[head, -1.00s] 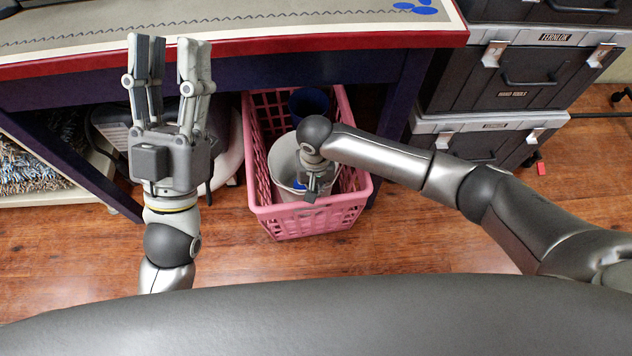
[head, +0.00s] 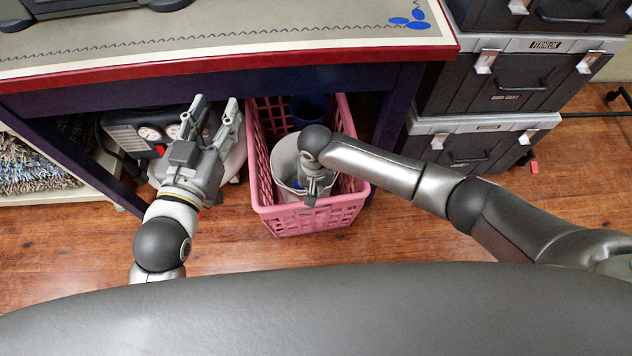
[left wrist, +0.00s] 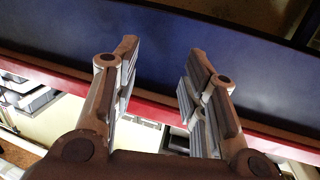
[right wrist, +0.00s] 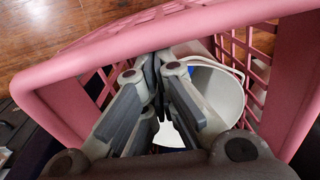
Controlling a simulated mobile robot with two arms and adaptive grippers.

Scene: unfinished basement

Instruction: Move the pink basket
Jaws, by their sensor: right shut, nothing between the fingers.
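The pink basket (head: 312,215) stands on the wooden floor, partly beneath the red-edged table. It holds a white bucket (head: 284,160) and a dark blue container (head: 309,109). My right gripper (head: 313,195) is over the basket's opening, at the bucket; in the right wrist view the gripper (right wrist: 157,72) is shut and empty, with the basket's pink rim (right wrist: 130,50) close around it. My left gripper (head: 213,104) is open and empty, left of the basket, by the table's edge. The left wrist view also shows the gripper (left wrist: 162,55) with fingers apart.
The table (head: 240,50) overhangs the basket's back. Stacked dark tool cases (head: 500,80) stand at the right. A machine with gauges (head: 150,132) sits under the table at the left, beside a shelf (head: 60,198) with a shaggy item. The floor in front of the basket is clear.

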